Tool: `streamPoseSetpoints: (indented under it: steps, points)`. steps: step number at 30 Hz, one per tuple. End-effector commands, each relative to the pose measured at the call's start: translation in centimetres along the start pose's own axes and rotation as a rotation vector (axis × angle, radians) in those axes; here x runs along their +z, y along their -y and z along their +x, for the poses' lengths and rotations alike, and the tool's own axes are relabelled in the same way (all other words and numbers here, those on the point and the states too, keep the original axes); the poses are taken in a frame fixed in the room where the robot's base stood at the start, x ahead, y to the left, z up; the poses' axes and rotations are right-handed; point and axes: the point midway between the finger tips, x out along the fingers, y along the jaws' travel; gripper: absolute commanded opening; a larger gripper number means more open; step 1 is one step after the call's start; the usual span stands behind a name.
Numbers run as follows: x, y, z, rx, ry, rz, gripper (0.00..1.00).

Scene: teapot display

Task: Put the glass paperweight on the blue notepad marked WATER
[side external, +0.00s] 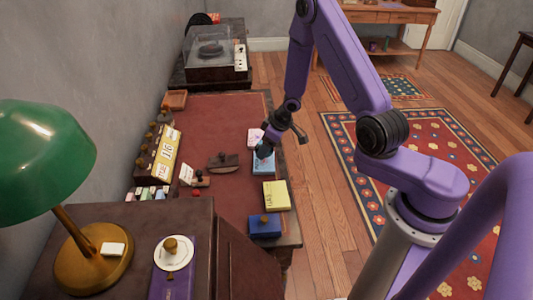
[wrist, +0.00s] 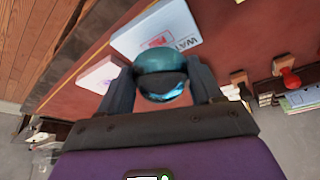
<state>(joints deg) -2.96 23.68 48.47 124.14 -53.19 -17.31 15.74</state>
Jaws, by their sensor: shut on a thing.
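The glass paperweight, a teal glassy ball (wrist: 162,76), is between the two fingers of my gripper (wrist: 162,84) in the wrist view. My gripper is shut on it. The light blue notepad (side external: 263,169) lies on the desk's right side in the side external view, under my gripper (side external: 265,151). In the wrist view the notepad (wrist: 150,32) shows pale, with letters reading "WAT" and a red mark; the ball covers part of its edge. The ball is hard to make out in the side external view. I cannot tell whether it touches the pad.
A pink pad (side external: 256,136) lies behind the blue notepad, and a yellow pad (side external: 276,195) lies in front. A dark blue box-like item (side external: 265,226) is nearer. A brown blotter (side external: 223,162) and stamps stand left. A green lamp (side external: 45,155) stands front left.

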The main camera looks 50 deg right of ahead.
Motion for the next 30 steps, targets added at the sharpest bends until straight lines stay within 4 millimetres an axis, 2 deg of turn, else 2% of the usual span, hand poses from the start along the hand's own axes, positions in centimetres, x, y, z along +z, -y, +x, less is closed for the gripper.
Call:
streamPoseSetpoints:
  steps: [8,22,23,24,25,30]
  points:
    - [0.9,0.0,2.8,-0.001,0.000,0.000,0.23]
    - [1.2,-0.1,3.4,0.000,-0.001,0.000,0.23]
    - [1.2,-0.1,3.3,0.000,0.000,0.000,0.74]
    - [1.2,-0.1,3.3,0.000,0.000,0.000,0.87]
    - [1.2,-0.1,3.3,0.000,0.000,0.000,0.90]
    - [1.2,-0.1,3.3,0.000,0.000,0.000,0.90]
